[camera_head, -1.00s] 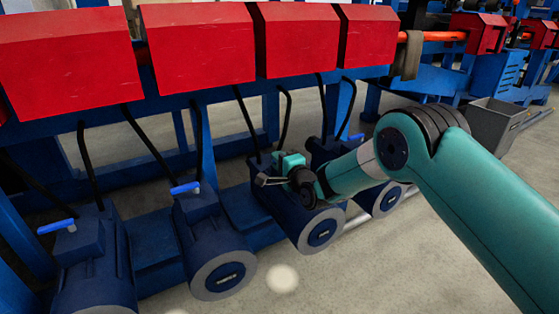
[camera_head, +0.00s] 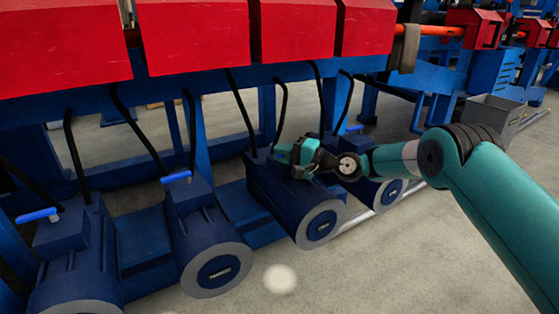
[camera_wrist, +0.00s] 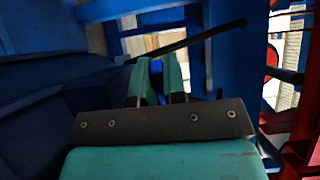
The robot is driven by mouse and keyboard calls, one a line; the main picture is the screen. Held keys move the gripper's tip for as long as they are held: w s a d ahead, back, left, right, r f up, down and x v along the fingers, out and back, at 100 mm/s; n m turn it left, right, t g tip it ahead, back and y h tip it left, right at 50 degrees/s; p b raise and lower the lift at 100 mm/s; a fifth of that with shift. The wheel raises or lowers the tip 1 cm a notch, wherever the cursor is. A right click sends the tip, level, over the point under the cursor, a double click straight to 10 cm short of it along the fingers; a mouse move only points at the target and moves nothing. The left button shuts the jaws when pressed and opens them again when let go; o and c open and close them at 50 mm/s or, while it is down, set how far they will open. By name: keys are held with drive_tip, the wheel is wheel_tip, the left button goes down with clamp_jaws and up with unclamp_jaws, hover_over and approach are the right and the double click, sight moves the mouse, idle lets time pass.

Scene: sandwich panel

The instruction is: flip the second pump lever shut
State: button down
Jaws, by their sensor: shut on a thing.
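Several dark blue pumps stand in a row, three of them with a blue lever in sight: the far left lever (camera_head: 37,215), the lever on the pump to its right (camera_head: 175,177), and the far right lever (camera_head: 355,129). My gripper (camera_head: 282,154) is at the top of the pump between the last two (camera_head: 295,200). No lever shows on that pump; the gripper covers the spot.
Red boxes (camera_head: 290,30) overhang the pumps from above. Black hoses (camera_head: 242,110) run down behind my gripper. A grey bin (camera_head: 495,115) stands at the right. The floor in front of the pumps is clear.

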drive_tip(key=shift+s+d+f+n+g+y+b, duration=0.1)
drive_tip(key=shift+d+n+g+y+b, duration=0.15)
drive_tip(key=shift+n+g+b, duration=0.4)
drive_tip(key=shift+d+n+g+y+b, duration=0.1)
drive_tip(key=shift+n+g+y+b, duration=0.2)
drive_tip(key=shift+g, duration=0.55)
drive_tip(key=shift+n+g, duration=0.25)
drive_tip(key=shift+g, duration=0.05)
drive_tip(key=c, duration=1.2)
unclamp_jaws()
drive_tip(key=shift+d, duration=0.15)
